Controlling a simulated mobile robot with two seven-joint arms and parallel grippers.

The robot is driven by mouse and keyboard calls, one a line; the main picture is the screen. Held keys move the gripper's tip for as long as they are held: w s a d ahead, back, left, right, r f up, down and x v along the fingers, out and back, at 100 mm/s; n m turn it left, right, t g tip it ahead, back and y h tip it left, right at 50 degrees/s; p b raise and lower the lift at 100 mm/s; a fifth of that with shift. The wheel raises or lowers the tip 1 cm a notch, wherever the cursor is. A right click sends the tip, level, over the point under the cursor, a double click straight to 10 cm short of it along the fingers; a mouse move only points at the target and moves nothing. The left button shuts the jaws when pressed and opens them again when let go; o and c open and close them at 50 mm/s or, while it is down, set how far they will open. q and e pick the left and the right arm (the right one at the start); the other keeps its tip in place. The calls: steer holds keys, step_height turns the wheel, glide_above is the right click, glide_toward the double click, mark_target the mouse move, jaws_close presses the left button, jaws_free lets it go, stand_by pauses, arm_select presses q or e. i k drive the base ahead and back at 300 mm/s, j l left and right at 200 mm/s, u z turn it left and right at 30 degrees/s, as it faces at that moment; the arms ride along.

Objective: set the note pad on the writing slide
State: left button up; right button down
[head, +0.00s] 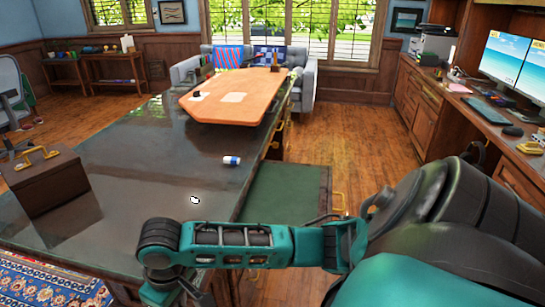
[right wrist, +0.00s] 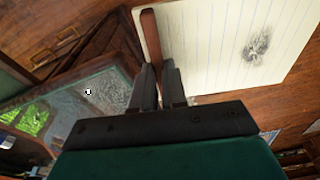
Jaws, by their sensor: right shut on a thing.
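The note pad (right wrist: 222,45), cream lined paper with a dark scribble and a brown bound edge, shows in the right wrist view. My right gripper (right wrist: 159,72) is shut on its brown edge, and the pad extends away to the upper right. The pad is not visible in the head view. The writing slide (head: 283,192), a green panel with a brass pull, sticks out from the right side of the dark desk. Nothing lies on its visible part. My right arm crosses in front of its near end. My left gripper is in neither view.
The glossy desk top (head: 140,150) holds a blue and white can (head: 231,160), a small white item (head: 195,199) and an orange wooden slab (head: 232,97). A brown box (head: 45,185) with a brass handle stands at left. Wooden floor is open right of the slide.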

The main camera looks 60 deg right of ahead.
mark_target(291, 193)
steer(key=l+u, duration=0.1)
steer(key=u, duration=0.35)
steer(key=k+u, duration=0.1)
steer(key=u, duration=0.35)
steer(key=k+l+u, duration=0.1)
steer(key=u, duration=0.85)
steer(key=k+l+u, duration=0.1)
steer(key=k+u, duration=0.65)
steer(key=k+l+u, duration=0.1)
steer(key=k+u, duration=0.35)
steer(key=k, duration=0.15)
steer(key=k+z, duration=0.25)
steer(key=z, duration=0.2)
steer(key=k+l+z, duration=0.2)
steer(key=z, duration=0.2)
steer(key=k+l+z, duration=0.1)
steer(key=z, duration=1.15)
